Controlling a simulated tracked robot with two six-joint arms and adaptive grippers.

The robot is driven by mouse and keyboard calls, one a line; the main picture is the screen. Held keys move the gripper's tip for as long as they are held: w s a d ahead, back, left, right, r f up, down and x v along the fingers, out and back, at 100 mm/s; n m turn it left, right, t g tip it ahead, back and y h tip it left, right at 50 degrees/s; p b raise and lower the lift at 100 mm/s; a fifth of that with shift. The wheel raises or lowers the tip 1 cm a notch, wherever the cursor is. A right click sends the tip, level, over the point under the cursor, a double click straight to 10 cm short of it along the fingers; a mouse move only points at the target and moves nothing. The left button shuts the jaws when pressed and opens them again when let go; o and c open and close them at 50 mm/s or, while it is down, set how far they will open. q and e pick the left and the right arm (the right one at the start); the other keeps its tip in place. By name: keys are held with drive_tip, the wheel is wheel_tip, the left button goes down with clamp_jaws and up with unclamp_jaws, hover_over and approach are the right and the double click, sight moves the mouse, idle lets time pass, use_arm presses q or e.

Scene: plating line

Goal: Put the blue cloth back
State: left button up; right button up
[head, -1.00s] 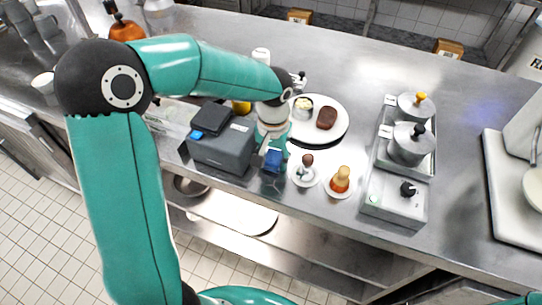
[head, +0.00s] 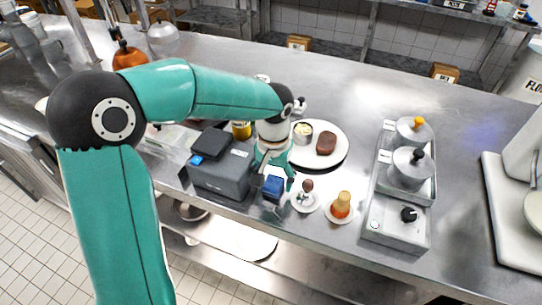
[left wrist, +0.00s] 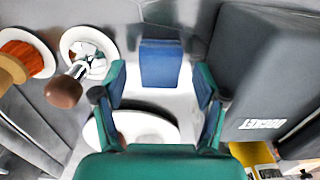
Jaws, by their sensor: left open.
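The blue cloth (head: 273,187) is a small folded block near the counter's front edge, between the grey box-shaped machine and a small saucer. In the left wrist view the cloth (left wrist: 161,64) lies ahead of and between my spread fingertips. My left gripper (head: 276,179) is open, reaching down over the counter right at the cloth. In the left wrist view its fingers (left wrist: 160,95) stand apart with a gap to the cloth on both sides, and nothing is between them and held. My right gripper is not in view.
The grey machine (head: 222,172) stands close on the left. Saucers hold a brown-handled tool (head: 306,195) and an orange-based piece (head: 341,205) close on the right. A white plate (head: 318,160) with a brown patty lies behind. A metal tray with pots (head: 385,185) stands farther right.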

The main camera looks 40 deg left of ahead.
sight(273, 183)
use_arm(q)
wheel_tip(273, 183, up, 10)
idle(0.3)
drive_tip(key=shift+f, duration=0.15)
